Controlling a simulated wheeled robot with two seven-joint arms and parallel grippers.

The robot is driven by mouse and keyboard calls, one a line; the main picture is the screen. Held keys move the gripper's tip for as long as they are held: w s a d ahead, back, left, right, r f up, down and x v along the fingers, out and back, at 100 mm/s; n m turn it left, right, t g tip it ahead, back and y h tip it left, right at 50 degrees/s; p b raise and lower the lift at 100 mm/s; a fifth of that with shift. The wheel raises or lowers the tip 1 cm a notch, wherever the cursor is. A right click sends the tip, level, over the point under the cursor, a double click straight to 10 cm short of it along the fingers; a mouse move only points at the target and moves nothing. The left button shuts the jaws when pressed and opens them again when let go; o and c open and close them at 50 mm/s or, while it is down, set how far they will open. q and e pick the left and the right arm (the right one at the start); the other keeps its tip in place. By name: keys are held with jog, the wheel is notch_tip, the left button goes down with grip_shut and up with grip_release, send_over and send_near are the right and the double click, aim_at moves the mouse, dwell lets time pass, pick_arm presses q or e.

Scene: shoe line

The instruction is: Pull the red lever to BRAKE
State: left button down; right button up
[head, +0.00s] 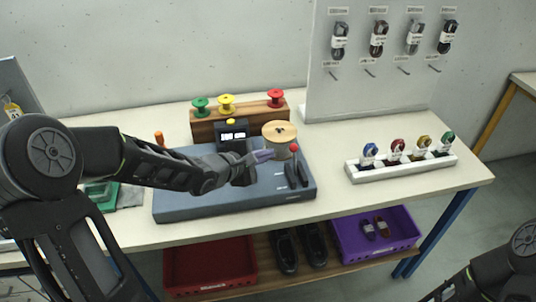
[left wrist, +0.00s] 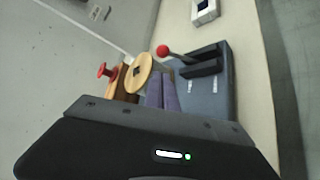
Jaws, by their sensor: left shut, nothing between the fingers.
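The red lever's ball knob (head: 294,148) stands on a dark slotted bracket at the right end of the blue-grey machine base (head: 200,204). In the left wrist view the red knob (left wrist: 163,51) is on a thin rod slanting out of its dark bracket (left wrist: 203,62). My left gripper (head: 270,155) is shut and empty, its purple fingers just left of the lever, apparently apart from it. The fingers (left wrist: 162,92) also show in the left wrist view, below the knob. Labels on the base by the lever are too small to read. My right gripper is not visible; only part of that arm shows at lower right.
A wooden spool (head: 280,131) stands just behind my left fingers. A black display box (head: 232,134) is left of it. A wooden rack (head: 240,119) with coloured spools stands behind. A white tray (head: 400,168) with several coloured items lies right, with bare tabletop between it and the base.

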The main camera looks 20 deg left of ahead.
aim_at(295, 160)
pick_arm(q)
jog(key=x, duration=0.8)
jog(key=shift+w+d+f, duration=0.1)
jog(key=shift+f, duration=0.05)
jog(key=shift+b, duration=0.3)
jog(key=shift+s+d+m+t+b, duration=0.2)
jog(key=shift+s+m+t+b, duration=0.25)
jog(key=shift+b, duration=1.25)
jog(key=s+d+m+t+b, duration=0.1)
jog(key=s+m+t+b, duration=0.1)
jog(key=b, duration=0.7)
jog(key=s+d+m+t+h+b, duration=0.1)
jog(key=s+m+t+b, duration=0.1)
jog(key=b, duration=0.8)
jog(key=s+d+m+t+b, duration=0.2)
jog(key=m+t+b, duration=0.1)
jog(key=b, duration=0.7)
jog(key=shift+h, duration=0.3)
jog(key=shift+s+d+r+m+t+b, duration=0.1)
jog(key=shift+s+r+m+t+b, duration=0.15)
jog(key=shift+m+b, duration=0.2)
jog(key=shift+h, duration=0.3)
jog(key=shift+r, duration=0.1)
